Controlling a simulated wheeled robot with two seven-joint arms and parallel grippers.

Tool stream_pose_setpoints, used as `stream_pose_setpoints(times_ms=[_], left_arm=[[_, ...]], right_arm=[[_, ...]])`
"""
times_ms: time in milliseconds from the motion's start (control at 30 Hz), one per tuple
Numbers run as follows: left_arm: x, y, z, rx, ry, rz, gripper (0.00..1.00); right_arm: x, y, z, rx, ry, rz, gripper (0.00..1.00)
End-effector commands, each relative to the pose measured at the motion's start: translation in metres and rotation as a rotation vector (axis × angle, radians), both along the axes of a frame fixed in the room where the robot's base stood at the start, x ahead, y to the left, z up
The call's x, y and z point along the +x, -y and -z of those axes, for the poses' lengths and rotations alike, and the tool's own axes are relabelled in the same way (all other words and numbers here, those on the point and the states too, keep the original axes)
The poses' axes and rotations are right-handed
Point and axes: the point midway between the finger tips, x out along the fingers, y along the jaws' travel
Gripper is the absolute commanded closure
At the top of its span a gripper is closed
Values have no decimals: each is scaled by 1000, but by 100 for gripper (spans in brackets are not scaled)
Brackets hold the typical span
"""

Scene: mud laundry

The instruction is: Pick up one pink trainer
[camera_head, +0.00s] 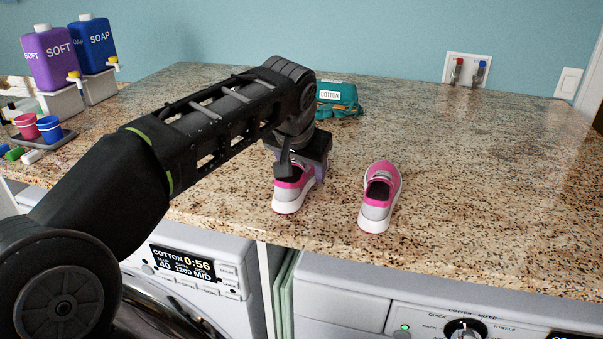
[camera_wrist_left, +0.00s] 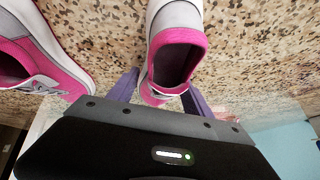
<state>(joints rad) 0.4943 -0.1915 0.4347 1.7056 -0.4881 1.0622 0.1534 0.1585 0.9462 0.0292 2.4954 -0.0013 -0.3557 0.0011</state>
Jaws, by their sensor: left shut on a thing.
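Two pink, white and grey trainers are on the speckled counter. The left trainer (camera_head: 290,195) is under my left gripper (camera_head: 300,170), which points down with its purple fingers on either side of it. In the left wrist view the held trainer (camera_wrist_left: 182,35) lies between the two fingers (camera_wrist_left: 160,90), and the gripper is shut on it. I cannot tell whether its sole is clear of the counter. The other trainer (camera_head: 379,198) stands apart to the right; it also shows at the left of the left wrist view (camera_wrist_left: 40,60). My right gripper is not in view.
A teal cloth pile with a COTTON label (camera_head: 338,98) lies behind the gripper. Purple (camera_head: 50,60) and blue (camera_head: 95,45) dispensers and small cups (camera_head: 48,128) stand at the left. Washing machines (camera_head: 195,270) sit below the front edge. The counter's right side is clear.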

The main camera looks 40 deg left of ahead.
Motion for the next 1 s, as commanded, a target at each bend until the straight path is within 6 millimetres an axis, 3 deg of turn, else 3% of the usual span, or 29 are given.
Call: stream_pose_setpoints(times_ms=[200,600,767,1000], left_arm=[[0,0,0,0,1,0,87],[0,0,-8,1,1,1,87],[1,0,-29,0,4,1,87],[1,1,-78,-1,3,1,87]], right_arm=[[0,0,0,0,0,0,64],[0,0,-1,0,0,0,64],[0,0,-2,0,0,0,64],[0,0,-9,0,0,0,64]])
